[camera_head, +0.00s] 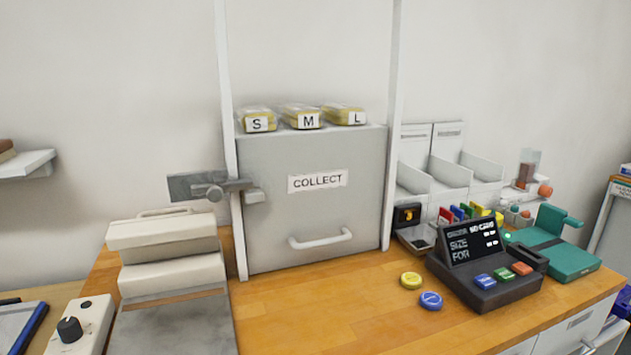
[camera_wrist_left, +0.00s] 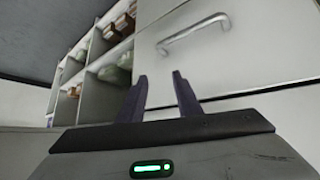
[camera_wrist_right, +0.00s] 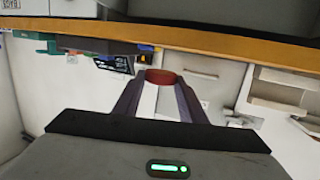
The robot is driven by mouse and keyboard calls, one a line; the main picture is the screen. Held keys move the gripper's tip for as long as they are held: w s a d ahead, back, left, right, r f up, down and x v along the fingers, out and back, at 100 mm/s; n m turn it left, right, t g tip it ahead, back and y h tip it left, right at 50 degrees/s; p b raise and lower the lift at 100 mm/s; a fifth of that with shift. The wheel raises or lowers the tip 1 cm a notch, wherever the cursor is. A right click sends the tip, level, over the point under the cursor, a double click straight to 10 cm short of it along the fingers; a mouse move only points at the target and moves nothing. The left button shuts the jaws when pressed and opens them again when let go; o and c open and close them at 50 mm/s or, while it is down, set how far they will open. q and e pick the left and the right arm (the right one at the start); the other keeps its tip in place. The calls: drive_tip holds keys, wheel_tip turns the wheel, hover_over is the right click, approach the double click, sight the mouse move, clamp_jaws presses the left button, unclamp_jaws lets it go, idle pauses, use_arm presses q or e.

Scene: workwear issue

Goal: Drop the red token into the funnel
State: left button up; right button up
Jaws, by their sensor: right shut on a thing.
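My right gripper (camera_wrist_right: 158,88) is shut on the red token (camera_wrist_right: 160,76), a dark red disc between its fingertips in the right wrist view. The token is held clear of the wooden counter edge. My left gripper (camera_wrist_left: 159,80) is open and empty, pointing toward a pale front with a metal handle (camera_wrist_left: 194,33). Neither gripper shows in the head view. A yellow token (camera_head: 411,280) and a blue token (camera_head: 431,300) lie flat on the counter in the head view. I cannot make out the funnel for certain in any view.
The wooden counter (camera_head: 330,315) is clear at front centre. A black terminal (camera_head: 484,262), a green device (camera_head: 556,252) and a small clear-topped dispenser (camera_head: 528,168) stand at right. The grey COLLECT cabinet (camera_head: 320,215) stands behind. A beige machine (camera_head: 165,245) stands at left.

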drive_tip(key=s+a, duration=0.1)
drive_tip(key=s, duration=0.7)
drive_tip(key=shift+s+r, duration=0.2)
drive_tip(key=shift+r, duration=0.2)
